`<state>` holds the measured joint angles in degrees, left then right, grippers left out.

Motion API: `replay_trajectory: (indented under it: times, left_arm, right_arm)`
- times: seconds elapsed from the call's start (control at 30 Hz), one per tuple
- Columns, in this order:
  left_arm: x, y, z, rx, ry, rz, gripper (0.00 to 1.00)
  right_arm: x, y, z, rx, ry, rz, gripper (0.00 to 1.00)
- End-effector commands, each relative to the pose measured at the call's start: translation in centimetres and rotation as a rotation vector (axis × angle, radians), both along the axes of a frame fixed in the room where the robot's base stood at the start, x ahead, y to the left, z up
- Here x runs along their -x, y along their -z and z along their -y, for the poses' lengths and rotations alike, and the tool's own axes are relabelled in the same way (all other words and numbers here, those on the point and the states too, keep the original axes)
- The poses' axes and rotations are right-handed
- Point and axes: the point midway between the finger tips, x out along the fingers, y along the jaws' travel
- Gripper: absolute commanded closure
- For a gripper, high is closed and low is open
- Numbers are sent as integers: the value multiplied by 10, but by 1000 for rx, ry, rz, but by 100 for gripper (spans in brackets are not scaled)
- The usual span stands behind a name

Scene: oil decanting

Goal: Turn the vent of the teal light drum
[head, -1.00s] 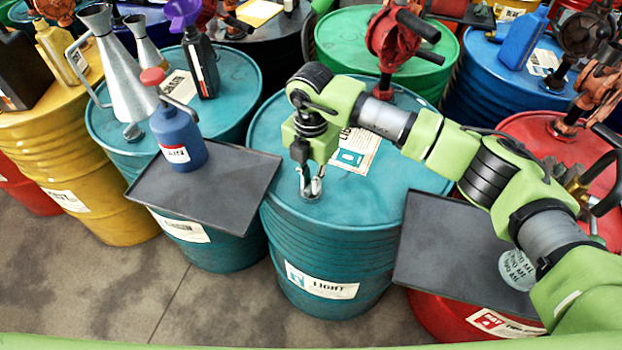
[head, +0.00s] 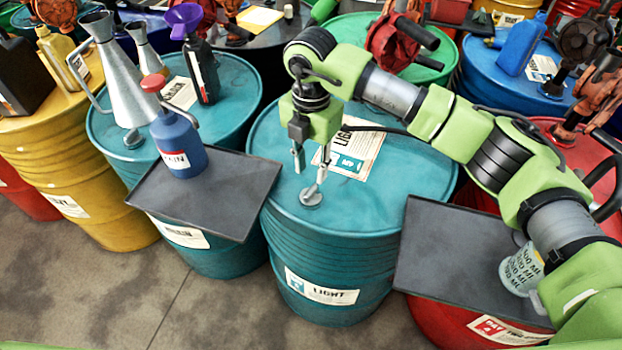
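The teal light drum (head: 375,215) stands in the middle of the head view, with a "LIGHT" label on its front and another on its lid. Its vent (head: 311,199) is a small grey round fitting on the near left part of the lid. My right gripper (head: 310,173) points down just above the vent, its two fingers spread apart with nothing visible between them. The right fingertip comes down close to the vent; I cannot tell whether it touches. My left gripper is not in view.
A grey tray (head: 225,190) left of the drum carries a blue oil can (head: 180,140). Another grey tray (head: 440,250) at right carries a measuring jug (head: 520,268), partly behind my arm. A red hand pump (head: 395,45) stands behind the drum.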

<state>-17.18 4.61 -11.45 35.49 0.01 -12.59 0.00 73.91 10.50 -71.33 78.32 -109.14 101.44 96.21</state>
Motion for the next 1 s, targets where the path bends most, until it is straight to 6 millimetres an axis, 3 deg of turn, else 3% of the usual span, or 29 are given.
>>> replay_trajectory:
  times: [0.1,0.3,1.0]
  left_arm:
    - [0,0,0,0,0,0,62]
    - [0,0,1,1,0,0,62]
    - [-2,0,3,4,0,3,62]
  right_arm:
    - [-1,-25,-1,-1,-1,3,72]
    - [0,-46,-1,0,0,0,72]
    - [0,-50,-1,-1,-1,0,72]
